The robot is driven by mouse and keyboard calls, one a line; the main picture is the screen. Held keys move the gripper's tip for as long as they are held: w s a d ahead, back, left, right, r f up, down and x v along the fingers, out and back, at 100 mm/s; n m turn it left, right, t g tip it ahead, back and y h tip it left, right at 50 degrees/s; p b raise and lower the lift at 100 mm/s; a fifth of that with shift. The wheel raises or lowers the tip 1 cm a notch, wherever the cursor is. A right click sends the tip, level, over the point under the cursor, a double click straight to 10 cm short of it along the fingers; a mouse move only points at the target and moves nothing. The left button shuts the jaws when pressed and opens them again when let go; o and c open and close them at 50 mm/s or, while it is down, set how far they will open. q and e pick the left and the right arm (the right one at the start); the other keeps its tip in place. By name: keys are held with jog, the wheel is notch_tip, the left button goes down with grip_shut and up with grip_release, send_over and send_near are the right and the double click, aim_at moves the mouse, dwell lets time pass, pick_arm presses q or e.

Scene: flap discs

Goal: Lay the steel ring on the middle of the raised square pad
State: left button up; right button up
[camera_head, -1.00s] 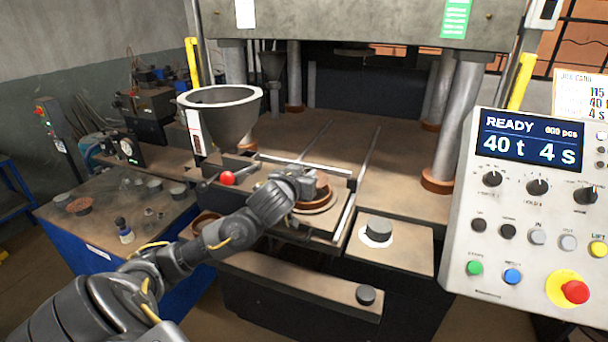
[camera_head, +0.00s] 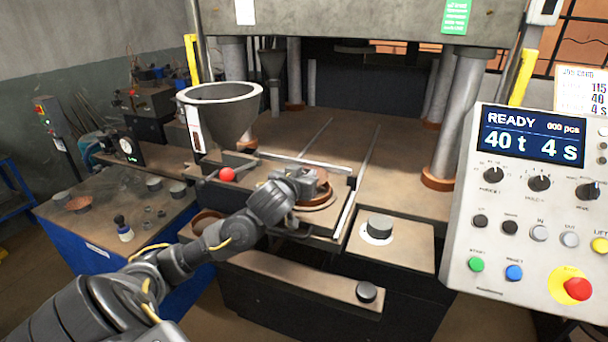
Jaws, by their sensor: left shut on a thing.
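My left gripper (camera_head: 316,186) reaches in from the lower left over a round brown mould (camera_head: 322,201) on the sliding plate of the press. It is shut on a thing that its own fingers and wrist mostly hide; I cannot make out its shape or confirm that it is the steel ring. No other steel ring stands out. A square block top (camera_head: 410,252) to the right of the mould bears a short dark cylinder (camera_head: 379,226) on a white round patch; I cannot tell whether this is the raised square pad. My right gripper is not in view.
A large grey funnel (camera_head: 222,112) and a red ball knob (camera_head: 228,174) stand left of the mould. The control panel (camera_head: 520,215) fills the right side. A blue-sided bench (camera_head: 110,235) with small cups is at the left. The press bed (camera_head: 400,170) behind is clear.

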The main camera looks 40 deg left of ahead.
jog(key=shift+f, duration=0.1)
pick_arm(q)
jog(key=o, duration=1)
jog(key=shift+f, duration=0.1)
